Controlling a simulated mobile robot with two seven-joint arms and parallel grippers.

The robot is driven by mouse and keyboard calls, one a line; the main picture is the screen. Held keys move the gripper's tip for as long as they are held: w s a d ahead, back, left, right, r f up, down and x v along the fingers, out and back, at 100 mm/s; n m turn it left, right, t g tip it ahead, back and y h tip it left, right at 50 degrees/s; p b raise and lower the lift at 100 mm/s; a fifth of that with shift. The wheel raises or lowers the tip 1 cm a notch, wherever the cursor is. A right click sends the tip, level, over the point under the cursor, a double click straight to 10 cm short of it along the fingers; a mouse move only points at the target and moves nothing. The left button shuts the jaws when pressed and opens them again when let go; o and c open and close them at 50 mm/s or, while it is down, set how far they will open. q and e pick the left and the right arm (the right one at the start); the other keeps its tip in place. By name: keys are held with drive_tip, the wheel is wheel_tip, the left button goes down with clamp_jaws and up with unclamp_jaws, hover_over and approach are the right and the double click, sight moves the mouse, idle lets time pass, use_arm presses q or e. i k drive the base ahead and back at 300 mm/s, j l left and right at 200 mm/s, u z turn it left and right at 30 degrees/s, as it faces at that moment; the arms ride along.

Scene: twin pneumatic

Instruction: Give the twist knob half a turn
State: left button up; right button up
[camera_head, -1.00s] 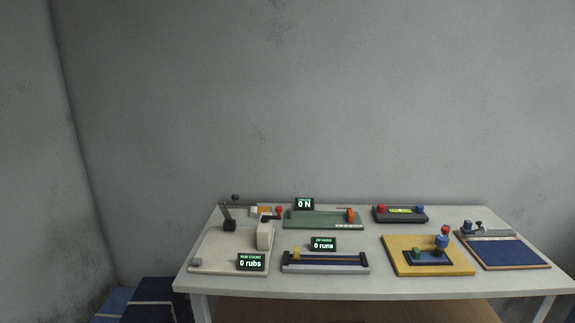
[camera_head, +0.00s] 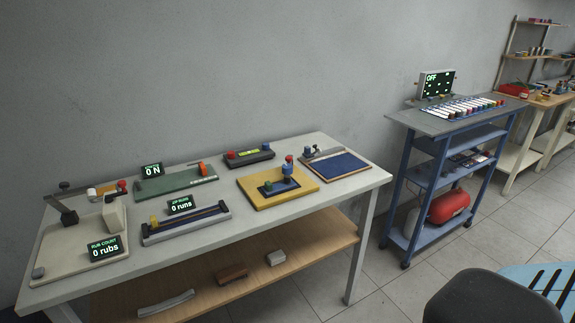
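Neither of my grippers is in view. No part is clearly marked as the twist knob, and I cannot tell which it is. On the white table (camera_head: 335,200), a dark bar unit (camera_head: 249,155) carries a red end piece (camera_head: 232,155) and a blue end piece (camera_head: 266,147). A yellow board (camera_head: 255,202) carries a green block and a stacked blue and red piece (camera_head: 288,167). A board with a blue mat (camera_head: 336,164) has a small blue piece (camera_head: 308,149) at its back left. A green board (camera_head: 165,185) has an orange upright piece.
Wooden shelving (camera_head: 538,100) stands farther right. A dark rounded shape (camera_head: 490,297) fills the lower right. Floor shows between table and cart.

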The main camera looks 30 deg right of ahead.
sight(286, 169)
drive_tip(key=i+l, duration=0.15)
drive_tip(key=l, duration=0.25)
drive_tip(key=i+l+z, duration=0.1)
drive_tip(key=l, duration=0.3)
drive_tip(key=i+l, duration=0.15)
drive_tip(key=l, duration=0.25)
